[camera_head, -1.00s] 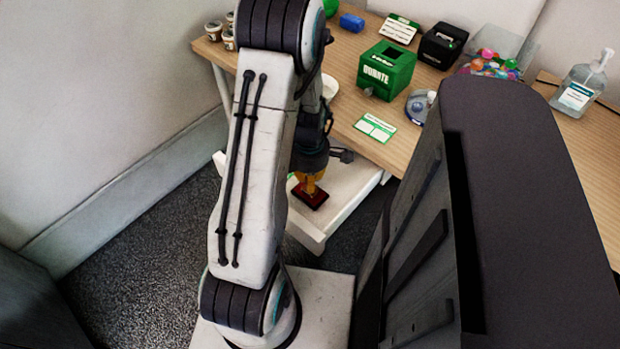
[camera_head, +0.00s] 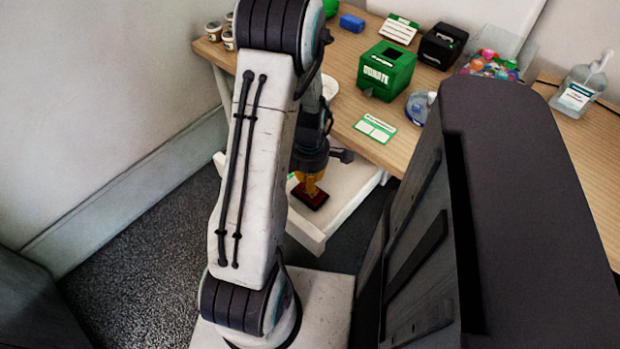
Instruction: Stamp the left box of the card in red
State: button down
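The card (camera_head: 375,128) lies flat near the table's front edge, white with a green border and two boxes side by side; both boxes look blank. My gripper (camera_head: 310,172) points down over the open white drawer, left of and below the card in the picture. A stamp with a dark red base (camera_head: 311,198) is at its fingertips, under an orange-yellow part. The gripper appears shut on the stamp, though the fingers are small and partly hidden by my arm. I cannot tell whether the stamp touches the drawer floor.
The open drawer (camera_head: 345,214) juts out under the wooden table (camera_head: 352,102). A green donate box (camera_head: 386,70), a black box (camera_head: 442,46), a blue-and-clear round item (camera_head: 419,106) and a sanitizer bottle (camera_head: 582,88) stand on the table.

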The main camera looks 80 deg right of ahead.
jog(key=shift+r+p, duration=2.3)
jog(key=shift+r, duration=1.1)
jog(key=shift+r, duration=0.1)
